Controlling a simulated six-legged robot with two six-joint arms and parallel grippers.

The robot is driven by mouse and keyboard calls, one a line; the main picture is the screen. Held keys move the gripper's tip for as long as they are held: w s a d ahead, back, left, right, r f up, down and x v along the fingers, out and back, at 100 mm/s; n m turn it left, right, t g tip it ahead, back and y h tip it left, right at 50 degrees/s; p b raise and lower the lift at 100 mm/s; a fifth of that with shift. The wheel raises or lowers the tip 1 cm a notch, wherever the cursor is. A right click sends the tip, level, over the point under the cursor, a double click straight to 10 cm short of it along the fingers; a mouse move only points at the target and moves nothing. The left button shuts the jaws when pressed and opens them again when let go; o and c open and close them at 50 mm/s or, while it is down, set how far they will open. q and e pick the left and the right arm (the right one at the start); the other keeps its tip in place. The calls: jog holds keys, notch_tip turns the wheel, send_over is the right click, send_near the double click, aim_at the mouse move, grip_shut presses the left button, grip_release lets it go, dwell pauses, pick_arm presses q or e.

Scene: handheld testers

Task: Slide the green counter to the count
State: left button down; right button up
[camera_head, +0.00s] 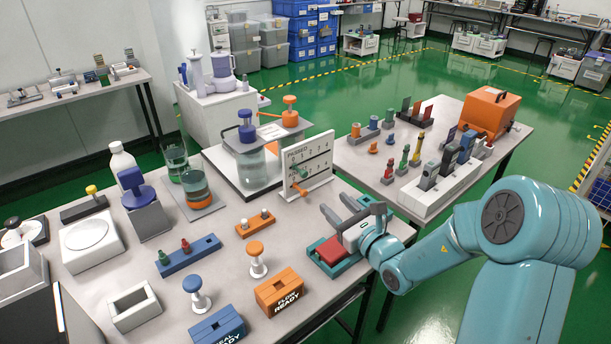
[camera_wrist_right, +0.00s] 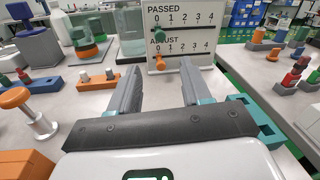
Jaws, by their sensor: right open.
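The white counter board (camera_head: 307,160) stands upright at the table's right edge, with a PASSED row above an ADJUST row, each numbered 0 to 4. The green counter (camera_head: 303,171) is on the upper row; in the right wrist view it (camera_wrist_right: 160,36) sits at the left end, under the 0. The orange counter (camera_wrist_right: 160,57) sits below it at the left end of the ADJUST row. My right gripper (camera_head: 336,205) is open and empty in front of the board, its fingers (camera_wrist_right: 160,72) pointing at it, apart from both counters. My left gripper is not in view.
A teal tray with a red pad (camera_head: 330,250) lies close beneath my right gripper. Clear beakers (camera_head: 255,168) stand behind and left of the board. An orange block (camera_head: 280,291) and an orange-topped stamp (camera_head: 256,249) stand at front. A second table (camera_head: 345,150) holds several small testers.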

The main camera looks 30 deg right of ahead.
aim_at(306, 175)
jog(key=w, duration=1.3)
jog(key=shift+w+d, duration=0.15)
jog(key=shift+d, duration=0.15)
jog(key=shift+d, duration=0.1)
grip_shut()
